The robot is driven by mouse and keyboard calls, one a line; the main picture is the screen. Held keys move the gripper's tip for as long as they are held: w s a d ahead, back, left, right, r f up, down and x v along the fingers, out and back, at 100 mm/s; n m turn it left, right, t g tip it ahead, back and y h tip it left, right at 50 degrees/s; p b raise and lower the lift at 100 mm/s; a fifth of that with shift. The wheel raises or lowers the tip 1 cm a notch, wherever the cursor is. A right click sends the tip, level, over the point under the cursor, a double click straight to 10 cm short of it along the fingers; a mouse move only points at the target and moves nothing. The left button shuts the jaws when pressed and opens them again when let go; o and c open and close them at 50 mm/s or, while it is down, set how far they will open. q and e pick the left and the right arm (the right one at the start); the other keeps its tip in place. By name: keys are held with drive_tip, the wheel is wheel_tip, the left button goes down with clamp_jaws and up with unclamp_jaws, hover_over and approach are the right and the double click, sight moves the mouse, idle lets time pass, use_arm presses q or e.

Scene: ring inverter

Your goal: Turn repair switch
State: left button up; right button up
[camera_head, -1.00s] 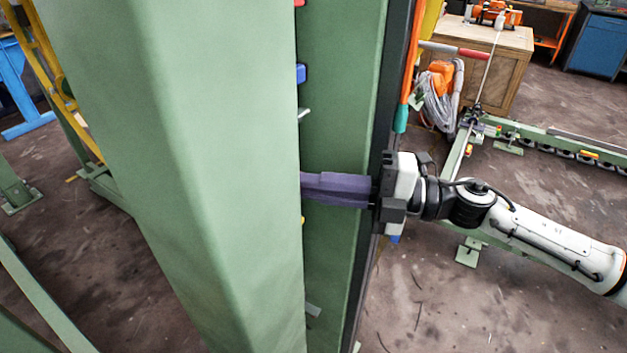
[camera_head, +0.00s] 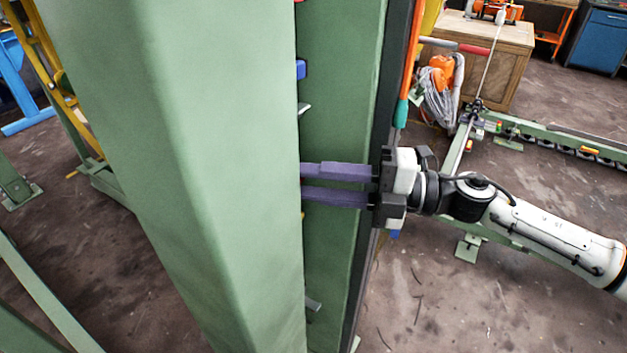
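My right gripper (camera_head: 312,183) comes in from the right, with its two purple fingers pointing left across a green panel face (camera_head: 335,255). The fingers are apart with a narrow gap between them. Their tips reach the edge of the large green column (camera_head: 190,170) and may be partly hidden behind it. I cannot make out the repair switch; the column hides part of the panel. Small parts show along the column's edge: a blue one (camera_head: 300,69) and a grey lever-like one (camera_head: 304,109) above the fingers, and a grey one (camera_head: 313,304) below. My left gripper is not in view.
The green column fills the left middle and blocks the view behind it. A wooden crate (camera_head: 493,62), an orange-and-grey cable bundle (camera_head: 440,95) and a green floor rail (camera_head: 560,145) lie at the right. Bare floor shows at the lower right.

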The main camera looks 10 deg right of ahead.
drive_tip(key=b+v, duration=0.3)
drive_tip(key=v, duration=0.7)
drive_tip(key=shift+d, duration=0.15)
